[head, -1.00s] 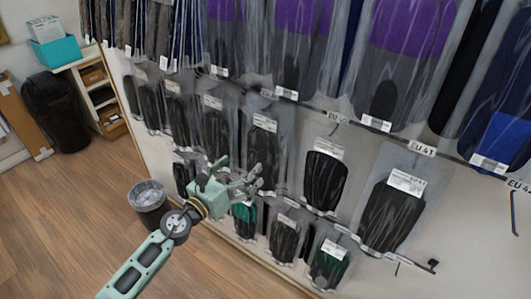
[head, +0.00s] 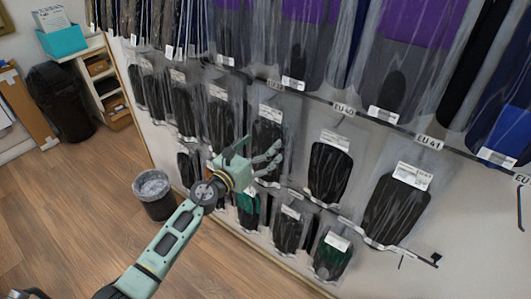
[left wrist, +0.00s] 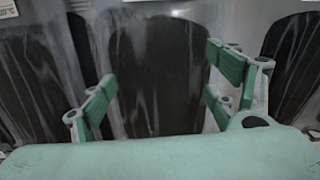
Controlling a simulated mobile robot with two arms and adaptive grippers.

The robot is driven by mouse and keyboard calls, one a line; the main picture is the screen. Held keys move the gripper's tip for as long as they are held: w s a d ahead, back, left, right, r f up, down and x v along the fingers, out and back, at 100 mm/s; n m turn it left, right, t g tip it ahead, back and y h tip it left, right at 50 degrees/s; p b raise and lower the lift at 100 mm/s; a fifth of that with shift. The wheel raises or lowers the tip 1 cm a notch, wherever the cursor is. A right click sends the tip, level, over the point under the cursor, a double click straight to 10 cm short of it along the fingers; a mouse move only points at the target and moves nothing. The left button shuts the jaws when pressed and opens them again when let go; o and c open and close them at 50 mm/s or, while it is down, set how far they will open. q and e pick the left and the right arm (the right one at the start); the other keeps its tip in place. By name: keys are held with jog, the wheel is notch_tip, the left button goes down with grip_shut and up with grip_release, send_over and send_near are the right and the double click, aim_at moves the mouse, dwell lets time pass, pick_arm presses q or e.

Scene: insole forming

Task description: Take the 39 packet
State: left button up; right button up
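Clear packets with dark insoles hang in rows on the wall rack. One dark packet (head: 268,138) with a white label hangs under a rail tag that looks like EU 39, too small to read surely. My left gripper (head: 270,160) is in front of this packet's lower part, fingers pointing at it. In the left wrist view, the left gripper (left wrist: 165,95) is open. A dark packet (left wrist: 158,65) fills the space between and beyond its fingers, with no clear grip on it. The packet's lower end is hidden by the gripper. My right gripper is not in view.
A lower row has a green-black packet (head: 248,205). A bin (head: 153,190) stands on the floor at left.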

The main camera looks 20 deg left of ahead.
pick_arm(q)
jog(key=c, duration=0.9)
jog(key=shift+c, duration=0.4)
jog(key=shift+r, duration=0.15)
